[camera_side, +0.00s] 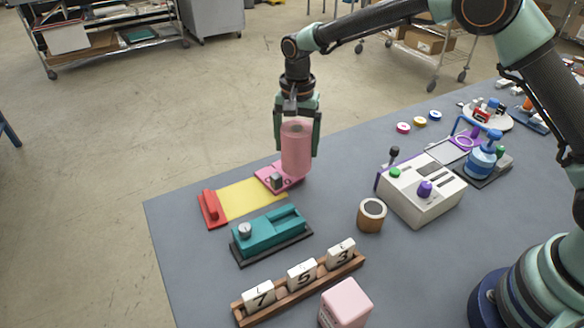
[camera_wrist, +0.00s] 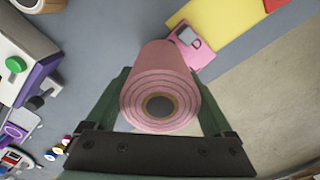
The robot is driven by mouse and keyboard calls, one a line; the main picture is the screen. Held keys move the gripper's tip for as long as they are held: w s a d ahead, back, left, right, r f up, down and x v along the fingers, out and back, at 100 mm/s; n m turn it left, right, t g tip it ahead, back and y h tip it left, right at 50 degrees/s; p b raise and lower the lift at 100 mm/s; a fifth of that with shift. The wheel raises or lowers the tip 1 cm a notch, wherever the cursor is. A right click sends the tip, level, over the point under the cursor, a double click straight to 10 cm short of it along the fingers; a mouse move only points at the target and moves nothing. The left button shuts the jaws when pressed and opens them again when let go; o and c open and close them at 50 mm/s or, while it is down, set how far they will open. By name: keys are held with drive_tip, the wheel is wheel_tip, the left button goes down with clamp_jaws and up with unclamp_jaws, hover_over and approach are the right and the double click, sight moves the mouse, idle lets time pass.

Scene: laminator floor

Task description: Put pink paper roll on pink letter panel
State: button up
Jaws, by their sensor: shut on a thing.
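The pink paper roll (camera_side: 296,150) is upright between the fingers of my gripper (camera_side: 297,153), which is shut on it. In the wrist view I look down on the roll's ringed end and dark core (camera_wrist: 160,104). The pink letter panel (camera_side: 268,179) lies flat at the table's far edge, with a small grey block on it. The roll's lower end overlaps the panel's right part in the side view; I cannot tell whether they touch. In the wrist view the panel (camera_wrist: 203,57) shows beyond the roll's far end, partly hidden by it.
A yellow panel (camera_side: 250,198) and a red piece (camera_side: 211,208) adjoin the pink panel on the left. A teal device (camera_side: 268,234) is in front. A brown-sided cylinder (camera_side: 371,215) and a white machine (camera_side: 420,193) stand to the right. A number rack (camera_side: 300,288) is nearer.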

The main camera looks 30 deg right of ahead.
sight(297, 155)
drive_tip(key=shift+f, duration=1.65)
drive_tip(key=shift+f, duration=0.1)
drive_tip(key=o, duration=1.3)
drive_tip(key=shift+o, duration=0.2)
